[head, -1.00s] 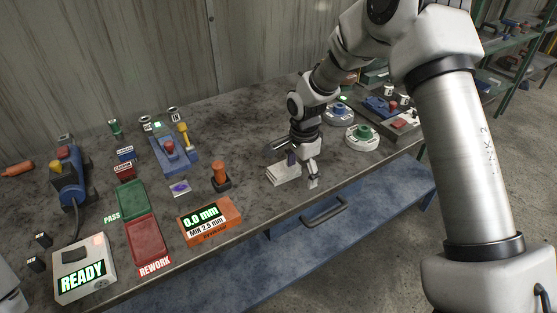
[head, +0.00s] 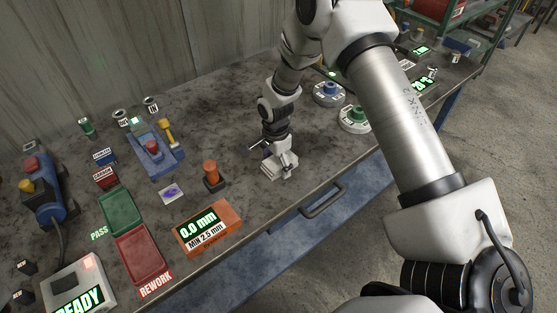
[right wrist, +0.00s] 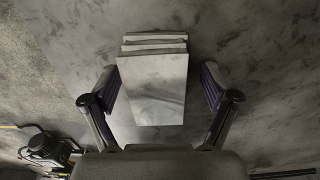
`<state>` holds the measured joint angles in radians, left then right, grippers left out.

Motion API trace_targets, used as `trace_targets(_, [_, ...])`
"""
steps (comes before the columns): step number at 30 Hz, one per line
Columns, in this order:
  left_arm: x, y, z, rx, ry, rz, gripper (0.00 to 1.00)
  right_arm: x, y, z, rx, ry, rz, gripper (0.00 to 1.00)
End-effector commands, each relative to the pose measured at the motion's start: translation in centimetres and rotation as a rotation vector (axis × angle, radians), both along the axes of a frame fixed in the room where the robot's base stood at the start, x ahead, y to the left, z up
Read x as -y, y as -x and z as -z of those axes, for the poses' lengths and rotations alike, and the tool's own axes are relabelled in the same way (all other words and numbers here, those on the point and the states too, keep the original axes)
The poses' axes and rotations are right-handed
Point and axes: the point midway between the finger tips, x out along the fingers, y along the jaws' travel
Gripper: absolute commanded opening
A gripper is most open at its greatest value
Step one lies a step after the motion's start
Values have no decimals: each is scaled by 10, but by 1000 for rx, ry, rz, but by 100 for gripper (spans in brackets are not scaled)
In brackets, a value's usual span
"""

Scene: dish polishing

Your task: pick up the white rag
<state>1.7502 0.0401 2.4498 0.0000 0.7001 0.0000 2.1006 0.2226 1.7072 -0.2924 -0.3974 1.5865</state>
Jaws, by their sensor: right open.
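The white rag (head: 279,166) is a folded, layered stack lying on the worktable near its front edge, right of the orange gauge. My right gripper (head: 276,156) is directly above it and partly covers it in the head view. In the right wrist view the rag (right wrist: 153,88) lies between the two spread fingers of my right gripper (right wrist: 160,92), with a gap on each side. The gripper is open and empty. My left gripper is not in view.
Left of the rag stand an orange-topped post (head: 211,174) and the orange gauge (head: 207,228) reading 0.0 mm. A green tray (head: 120,211) and red tray (head: 141,254) lie farther left. Round holders, one with a green knob (head: 354,118), stand to the right. A drawer handle (head: 323,201) sticks out in front.

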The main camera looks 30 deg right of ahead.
Motion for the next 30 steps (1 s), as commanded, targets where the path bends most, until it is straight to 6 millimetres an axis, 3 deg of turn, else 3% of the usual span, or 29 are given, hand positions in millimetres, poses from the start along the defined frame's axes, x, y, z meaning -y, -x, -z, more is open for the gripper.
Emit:
trace_targets(4, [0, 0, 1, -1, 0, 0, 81, 0, 0, 0, 0, 0, 0, 86])
trace_targets(10, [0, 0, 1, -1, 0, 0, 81, 0, 0, 0, 0, 0, 0, 16])
trace_targets(23, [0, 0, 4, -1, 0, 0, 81, 0, 0, -3, -1, 0, 0, 16])
trace_targets(30, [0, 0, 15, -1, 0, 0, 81, 0, -1, -27, 3, 0, 0, 16])
